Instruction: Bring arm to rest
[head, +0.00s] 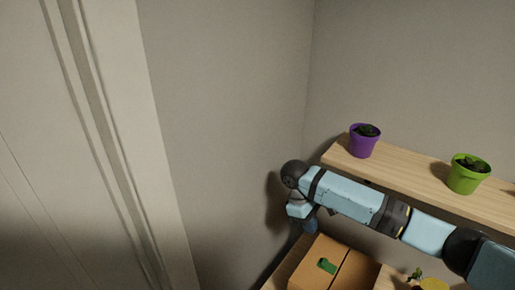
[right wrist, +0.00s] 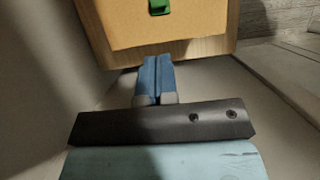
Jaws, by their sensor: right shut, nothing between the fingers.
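My right arm comes in from the right in the head view and reaches across below the wall shelf. Its gripper (head: 311,226) points down beside the left end of a cardboard box. In the right wrist view the blue fingers of my right gripper (right wrist: 157,75) are pressed together with nothing between them. They are apart from the box, which lies beyond their tips. My left gripper is not in view.
The cardboard box (head: 318,262) with a green piece (head: 326,265) stands on a wooden surface. A wooden shelf (head: 405,180) holds a purple pot (head: 363,145) and a green pot (head: 464,179). A yellow pot (head: 434,284) shows at the bottom. Walls close in behind the gripper.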

